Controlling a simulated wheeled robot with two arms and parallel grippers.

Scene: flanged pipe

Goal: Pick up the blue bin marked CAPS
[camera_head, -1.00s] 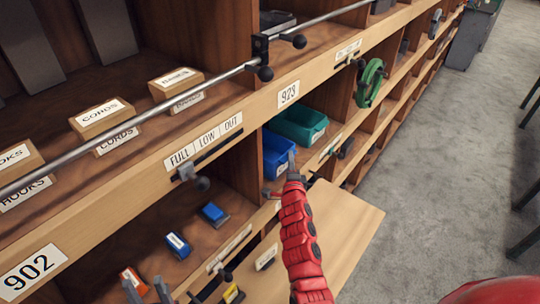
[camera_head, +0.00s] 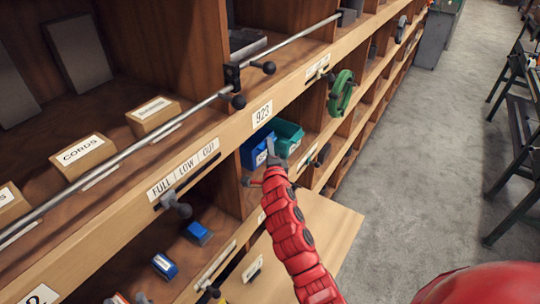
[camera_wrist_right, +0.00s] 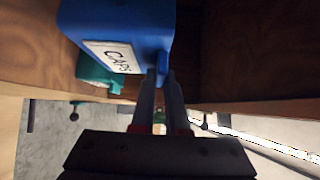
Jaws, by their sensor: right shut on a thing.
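The blue bin (camera_head: 256,150) sits at the front of a cubby under the 923 label in the head view. In the right wrist view the blue bin (camera_wrist_right: 118,25) shows a white CAPS label on its front and looks tilted. My right gripper (camera_head: 272,158) reaches up to the bin's front. In the right wrist view my right gripper (camera_wrist_right: 161,82) has its two fingers close together on the bin's edge, beside the label. Whether the bin's bottom touches the shelf is hidden. My left gripper is not in view.
A teal bin (camera_head: 288,137) stands just right of the blue bin. A wooden board (camera_head: 325,240) juts out below. A metal rail (camera_head: 190,110) with black knobs runs along the shelf front, and a green wheel (camera_head: 341,92) hangs farther right.

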